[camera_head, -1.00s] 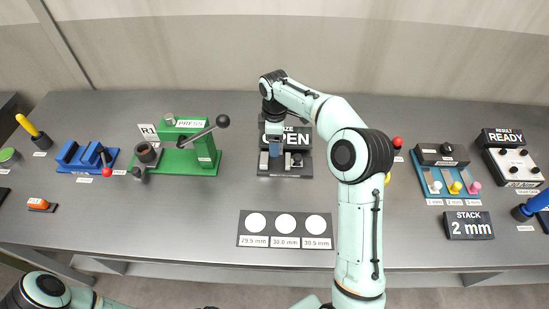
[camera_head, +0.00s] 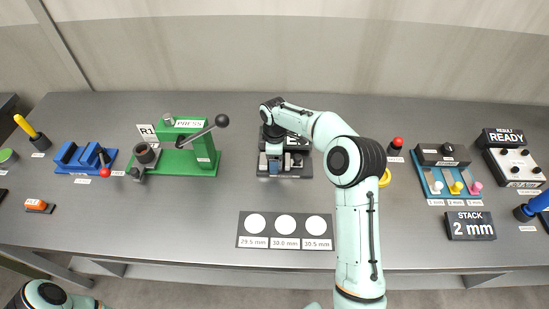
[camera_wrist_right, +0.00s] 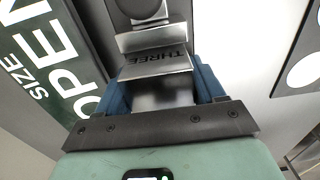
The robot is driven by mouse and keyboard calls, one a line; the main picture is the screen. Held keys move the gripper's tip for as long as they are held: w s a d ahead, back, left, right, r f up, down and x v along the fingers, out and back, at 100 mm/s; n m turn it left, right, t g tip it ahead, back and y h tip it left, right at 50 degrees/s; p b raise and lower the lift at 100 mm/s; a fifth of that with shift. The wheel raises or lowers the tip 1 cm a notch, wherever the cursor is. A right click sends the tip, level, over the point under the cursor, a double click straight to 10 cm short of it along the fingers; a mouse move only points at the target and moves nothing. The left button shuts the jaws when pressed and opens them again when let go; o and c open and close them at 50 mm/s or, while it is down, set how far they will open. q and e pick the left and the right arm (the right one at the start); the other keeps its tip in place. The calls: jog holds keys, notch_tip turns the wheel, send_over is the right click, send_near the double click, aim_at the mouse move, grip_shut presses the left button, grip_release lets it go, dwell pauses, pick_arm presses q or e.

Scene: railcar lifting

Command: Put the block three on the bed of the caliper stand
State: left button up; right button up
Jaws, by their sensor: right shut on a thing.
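Block three (camera_wrist_right: 157,60) is a grey metal block marked THREE, upside down in the right wrist view. My right gripper (camera_wrist_right: 165,88) is shut on it between its blue fingers. In the head view my right gripper (camera_head: 272,165) is low over the left part of the caliper stand (camera_head: 298,172). The arm hides most of the stand and its sign. In the right wrist view, the stand's OPEN SIZE sign (camera_wrist_right: 45,55) is at the left. I cannot tell whether the block touches the bed. My left gripper is out of view.
A card with three white circles (camera_head: 285,229) lies in front of the stand. The green press (camera_head: 190,150) stands to the left. A red-topped button (camera_head: 396,146) and the blue stack tray (camera_head: 448,182) are to the right. The table between press and stand is clear.

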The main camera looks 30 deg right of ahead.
jog(key=o, duration=1.3)
jog(key=shift+f, duration=0.1)
notch_tip(320, 180, up, 11)
jog(key=shift+r+p, duration=0.1)
jog(key=shift+p, duration=0.6)
jog(key=shift+r, duration=0.5)
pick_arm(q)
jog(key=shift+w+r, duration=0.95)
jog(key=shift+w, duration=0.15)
pick_arm(e)
jog(key=shift+s+r, duration=0.1)
